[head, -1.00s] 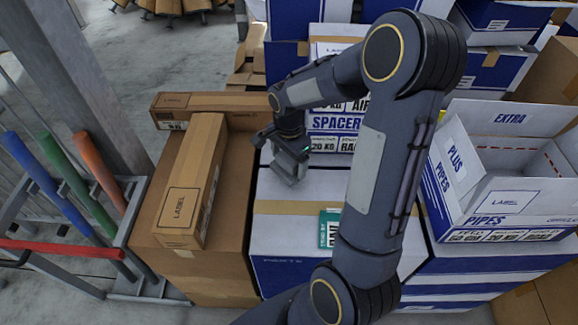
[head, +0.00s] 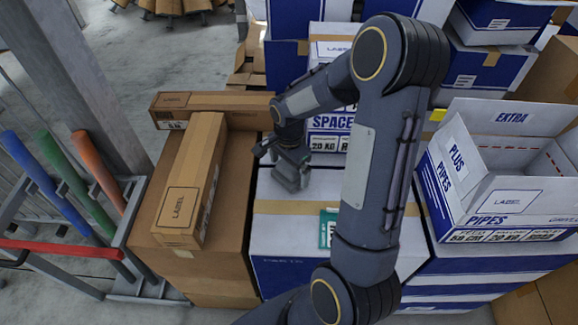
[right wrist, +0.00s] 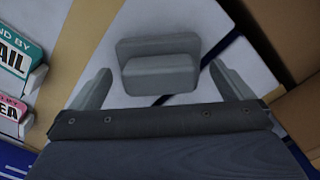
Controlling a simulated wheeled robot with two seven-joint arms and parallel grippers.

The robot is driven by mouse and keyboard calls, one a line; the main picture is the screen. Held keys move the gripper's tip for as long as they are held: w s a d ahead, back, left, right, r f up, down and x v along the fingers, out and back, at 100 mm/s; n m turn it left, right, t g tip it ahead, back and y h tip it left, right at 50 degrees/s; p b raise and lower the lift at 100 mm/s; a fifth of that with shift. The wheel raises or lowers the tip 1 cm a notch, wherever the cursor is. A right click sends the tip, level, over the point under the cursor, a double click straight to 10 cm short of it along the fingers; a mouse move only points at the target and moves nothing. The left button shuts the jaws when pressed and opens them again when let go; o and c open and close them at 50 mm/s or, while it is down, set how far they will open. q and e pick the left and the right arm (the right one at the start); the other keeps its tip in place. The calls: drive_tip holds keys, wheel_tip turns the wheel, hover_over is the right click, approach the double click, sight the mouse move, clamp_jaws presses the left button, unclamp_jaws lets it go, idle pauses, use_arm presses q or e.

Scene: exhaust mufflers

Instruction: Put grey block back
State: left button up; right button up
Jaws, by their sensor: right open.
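The grey block (right wrist: 160,68) shows in the right wrist view, a stepped piece with a raised ridge, over the white top of a box (right wrist: 185,25). My right gripper (right wrist: 160,72) is open, with one finger on each side of the block and gaps between. In the head view my right gripper (head: 291,172) is over the white and blue box (head: 290,225); there I cannot clearly separate the block from the fingers. My left gripper is not in view.
A teal-edged tag (head: 327,232) is at the box's front. A long brown carton (head: 190,185) lies to the left. An open white and blue carton (head: 500,190) stands to the right. Coloured tubes (head: 60,185) stand in a rack at far left.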

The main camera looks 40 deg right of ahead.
drive_tip(key=shift+r, duration=0.35)
wheel_tip(320, 180, up, 10)
drive_tip(key=r+p, duration=0.1)
drive_tip(key=p, duration=0.1)
drive_tip(key=s+a+r+n+t+y, duration=0.2)
drive_tip(key=s+a+n, duration=0.5)
drive_tip(key=s, duration=0.1)
drive_tip(key=s+a+r+n+t+y, duration=0.1)
drive_tip(key=s+a+r+n+t, duration=0.2)
drive_tip(key=s+a+n, duration=0.4)
drive_tip(key=shift+s+r+n+t+y, duration=0.35)
drive_tip(key=shift+s+n, duration=0.35)
drive_tip(key=shift+s, duration=0.4)
